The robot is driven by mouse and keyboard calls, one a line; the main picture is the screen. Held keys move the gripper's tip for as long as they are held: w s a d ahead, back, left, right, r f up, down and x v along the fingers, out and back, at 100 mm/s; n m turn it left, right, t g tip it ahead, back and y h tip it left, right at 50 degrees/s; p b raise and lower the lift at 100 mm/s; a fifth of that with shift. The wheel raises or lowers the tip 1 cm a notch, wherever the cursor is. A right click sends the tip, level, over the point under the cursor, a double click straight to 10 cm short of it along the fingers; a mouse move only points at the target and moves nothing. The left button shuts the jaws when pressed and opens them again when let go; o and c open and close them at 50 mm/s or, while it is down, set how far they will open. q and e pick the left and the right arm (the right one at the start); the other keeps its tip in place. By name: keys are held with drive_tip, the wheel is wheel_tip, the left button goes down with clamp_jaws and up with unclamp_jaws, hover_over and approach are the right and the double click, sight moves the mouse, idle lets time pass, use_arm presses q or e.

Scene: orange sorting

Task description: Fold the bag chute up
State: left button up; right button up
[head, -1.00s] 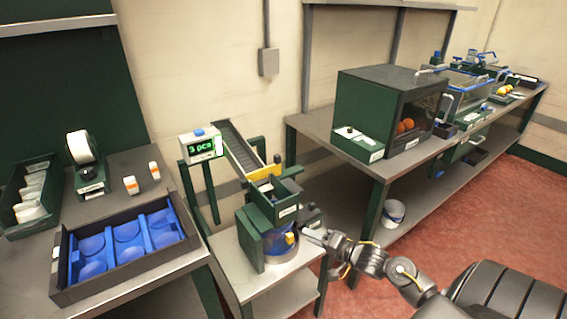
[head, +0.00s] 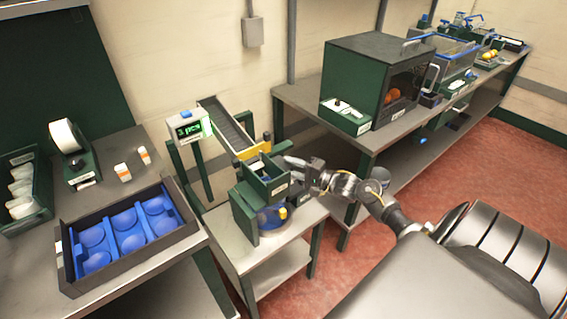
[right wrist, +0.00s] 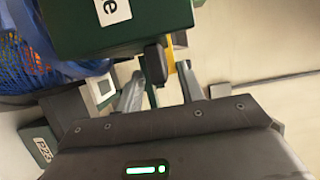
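The bag chute (head: 262,188) is a dark green labelled box above the small steel stand, below the end of the sloping conveyor. In the right wrist view a green labelled box (right wrist: 115,22) fills the top, with a dark knob (right wrist: 155,66) at its lower right. My right gripper (head: 288,161) is at the upper right of the chute. In the wrist view its two grey fingers (right wrist: 160,88) stand apart around the knob's lower end; contact cannot be told. A blue net bag (right wrist: 35,50) with orange contents hangs beside the box. My left gripper is out of view.
The conveyor (head: 228,128) slopes down to the chute, beside a counter (head: 188,128) reading 3 pcs. A black crate with a blue tray (head: 75,282) is on the left bench. A dark green cabinet (head: 350,75) stands on the right bench. Red floor lies below.

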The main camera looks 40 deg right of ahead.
sight(273, 159)
drive_tip(key=shift+x, duration=1.75)
clamp_jaws()
